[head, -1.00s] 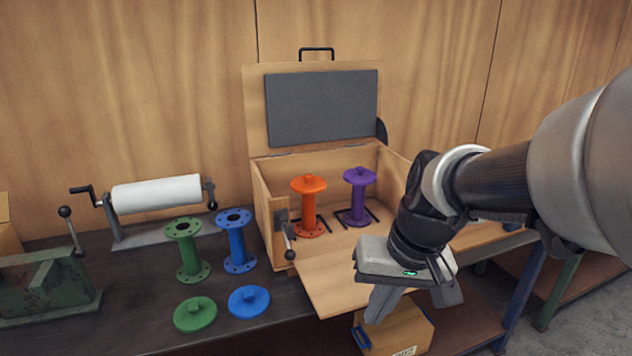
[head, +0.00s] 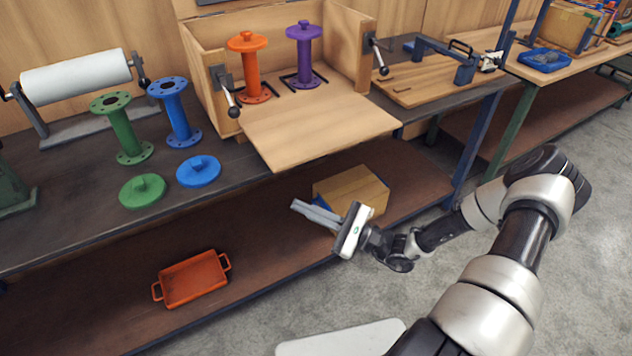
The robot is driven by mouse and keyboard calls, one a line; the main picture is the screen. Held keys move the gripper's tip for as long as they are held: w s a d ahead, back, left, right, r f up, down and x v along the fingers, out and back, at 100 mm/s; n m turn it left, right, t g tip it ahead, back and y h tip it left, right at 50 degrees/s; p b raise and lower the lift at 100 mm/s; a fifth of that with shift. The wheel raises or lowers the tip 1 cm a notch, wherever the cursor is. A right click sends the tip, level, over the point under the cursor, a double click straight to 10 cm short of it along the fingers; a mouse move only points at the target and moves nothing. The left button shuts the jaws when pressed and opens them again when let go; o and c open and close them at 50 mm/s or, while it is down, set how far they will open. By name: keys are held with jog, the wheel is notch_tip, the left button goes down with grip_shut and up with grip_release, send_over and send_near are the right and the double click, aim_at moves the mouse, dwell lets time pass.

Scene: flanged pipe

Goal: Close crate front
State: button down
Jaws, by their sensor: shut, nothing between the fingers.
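The wooden crate (head: 207,75) stands on the dark workbench. Its front panel (head: 318,126) is folded down, lying out flat past the bench's front edge. An orange flanged pipe (head: 251,75) and a purple flanged pipe (head: 304,52) stand upright inside on dark holders. A lever latch (head: 226,92) is on the crate's left front edge and another latch (head: 376,52) on its right. The lid is mostly cut off at the top of the view. My gripper (head: 296,207) is shut and empty, below and in front of the folded-down panel, pointing left.
A green pipe (head: 122,128) and a blue pipe (head: 176,112) stand left of the crate, with a green cap (head: 142,191) and a blue cap (head: 198,171) in front. A cardboard box (head: 352,188) and an orange tray (head: 192,279) are on the lower shelf. Floor space is free at right.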

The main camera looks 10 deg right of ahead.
jog(key=w+d+f+m+t+h+b, duration=0.2)
jog(key=w+d+f+m+t+h, duration=0.2)
jog(key=d+f+m+t+h, duration=0.7)
jog(key=w+a+r+m, duration=0.1)
jog(key=w+a+r, duration=0.2)
jog(key=w+r, duration=0.1)
jog(key=w+a+r+g+y, duration=0.1)
jog(key=w+a+r, duration=0.1)
jog(key=r, duration=0.4)
jog(key=shift+w+a+r+m+b, duration=0.3)
jog(key=shift+w+a+m+b, duration=0.1)
jog(key=shift+w, duration=0.5)
